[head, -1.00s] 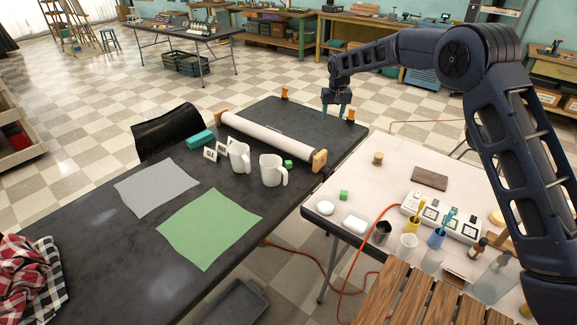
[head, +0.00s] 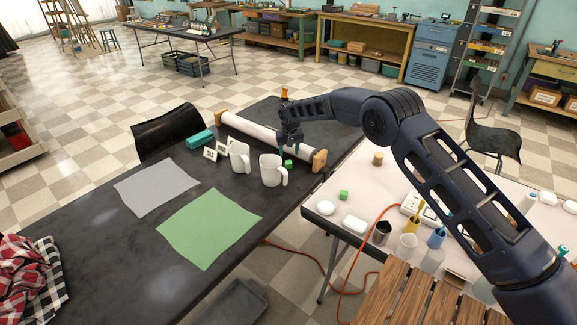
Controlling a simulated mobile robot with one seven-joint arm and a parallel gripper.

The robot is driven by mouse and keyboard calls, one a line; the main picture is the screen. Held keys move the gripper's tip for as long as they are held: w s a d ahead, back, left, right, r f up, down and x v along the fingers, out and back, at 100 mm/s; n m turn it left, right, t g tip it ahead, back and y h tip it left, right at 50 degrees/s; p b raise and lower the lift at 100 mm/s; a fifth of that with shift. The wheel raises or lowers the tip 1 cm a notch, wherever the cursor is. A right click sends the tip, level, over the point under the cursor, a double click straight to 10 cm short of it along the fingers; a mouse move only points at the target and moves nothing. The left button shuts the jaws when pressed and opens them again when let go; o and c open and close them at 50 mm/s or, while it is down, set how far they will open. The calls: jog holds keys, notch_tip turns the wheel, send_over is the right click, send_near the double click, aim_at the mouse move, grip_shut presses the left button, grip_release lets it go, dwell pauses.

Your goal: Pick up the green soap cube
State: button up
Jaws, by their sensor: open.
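A small green cube (head: 288,163) sits on the dark table, just behind and right of a white mug (head: 271,170) and in front of the paper roll. A second green cube (head: 344,195) sits on the white table near a white oval soap. My gripper (head: 291,151) is open and points down, close above the cube on the dark table. It appears empty. Whether its fingers reach around that cube is too small to tell.
Another white mug (head: 239,158) stands to the left. The paper roll (head: 267,134) with wooden ends lies behind. A teal box (head: 201,139), small cards, a grey sheet (head: 157,187) and a green sheet (head: 210,227) lie on the dark table (head: 120,250).

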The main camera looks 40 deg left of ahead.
aim_at(289, 162)
jog(key=shift+w+a+f, duration=0.1)
jog(key=shift+a+f, duration=0.05)
jog(key=shift+f, duration=1.45)
jog(key=shift+a+f, duration=0.1)
jog(key=shift+f, duration=1.5)
jog(key=c, duration=1)
jog(key=shift+c, duration=0.2)
jog(key=shift+r, duration=0.1)
